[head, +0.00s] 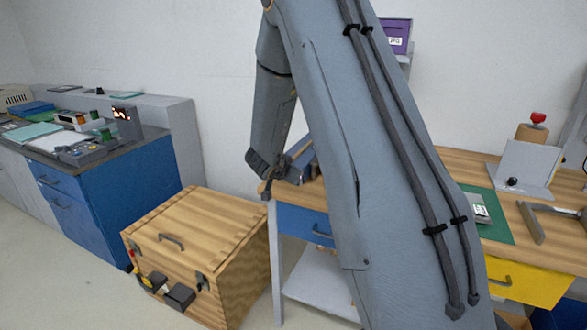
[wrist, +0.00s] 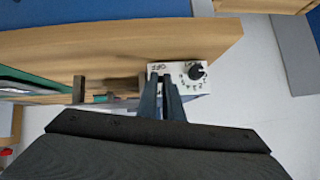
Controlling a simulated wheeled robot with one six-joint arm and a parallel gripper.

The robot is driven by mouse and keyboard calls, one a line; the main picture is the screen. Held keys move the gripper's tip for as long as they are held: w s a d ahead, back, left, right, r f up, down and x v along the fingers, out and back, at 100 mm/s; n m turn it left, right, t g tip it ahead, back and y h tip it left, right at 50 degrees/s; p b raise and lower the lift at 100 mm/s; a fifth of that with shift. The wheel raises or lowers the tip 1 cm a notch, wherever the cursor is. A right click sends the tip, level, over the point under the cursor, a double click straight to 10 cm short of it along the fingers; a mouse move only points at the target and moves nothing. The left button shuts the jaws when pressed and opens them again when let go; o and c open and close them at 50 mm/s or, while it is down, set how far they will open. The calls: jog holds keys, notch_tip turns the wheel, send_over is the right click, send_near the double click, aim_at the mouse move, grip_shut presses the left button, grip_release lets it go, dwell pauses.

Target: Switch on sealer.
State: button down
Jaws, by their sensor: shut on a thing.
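The sealer's white control panel (wrist: 180,68) shows in the wrist view at the wooden table's edge, with an OFF mark, numbers and a round black dial (wrist: 197,72). My gripper (wrist: 164,80) has its two narrow fingers close together over the panel, just below the OFF mark and left of the dial. They are shut on a small part of the panel, seemingly its switch, which they hide. In the head view my gripper (head: 284,172) is at the left end of the table, beside a dark blue-grey body (head: 308,163), probably the sealer. My arm covers much of it.
The wooden table (head: 500,165) carries a green mat (head: 487,222), a white stand (head: 527,165) and a metal bracket (head: 550,220). A wooden chest (head: 205,235) stands on the floor to the left. A blue counter (head: 110,185) with equipment is further left.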

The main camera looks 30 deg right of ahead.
jog(key=shift+w+d+r+g+y+p, duration=0.1)
jog(key=shift+r+g+y+p, duration=0.35)
jog(key=shift+p, duration=2.05)
jog(key=shift+f+y, duration=0.2)
jog(key=shift+y, duration=0.05)
jog(key=c, duration=1.9)
grip_release()
jog(key=shift+r, duration=0.15)
jog(key=b+v, duration=0.1)
jog(key=v, duration=0.6)
jog(key=shift+s+r, duration=0.1)
jog(key=shift+s, duration=0.1)
jog(key=shift+a, duration=0.25)
